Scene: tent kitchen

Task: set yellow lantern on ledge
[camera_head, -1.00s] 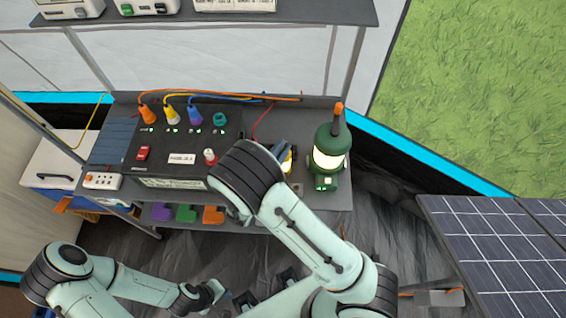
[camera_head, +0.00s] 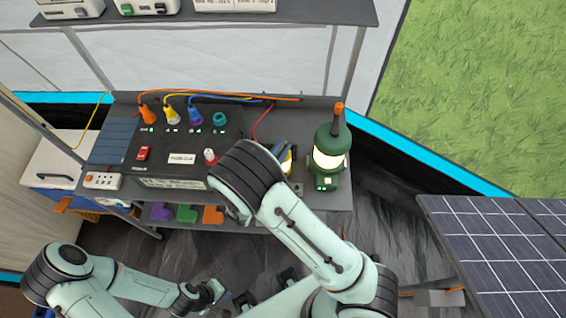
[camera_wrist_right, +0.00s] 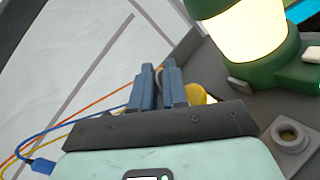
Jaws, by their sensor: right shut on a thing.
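A small yellow thing, likely the yellow lantern (camera_wrist_right: 197,94), shows just beyond my right gripper (camera_wrist_right: 158,78) in the right wrist view. Most of it is hidden by the blue fingers and the wrist. In the head view a bit of yellow shows beside my right gripper (camera_head: 284,156), over the right part of the grey bench top (camera_head: 335,198). The right fingers are close together, shut on this yellow thing. I cannot tell whether it touches the bench. My left gripper (camera_head: 213,291) is low in front of the bench, empty as far as I see; its fingers are unclear.
A green lantern (camera_head: 329,160) with a lit band stands close right of my right gripper. A black power box (camera_head: 180,150) with coloured plugs and cables is on the left. A shelf (camera_head: 320,12) hangs above. A solar panel (camera_head: 500,240) is at the right.

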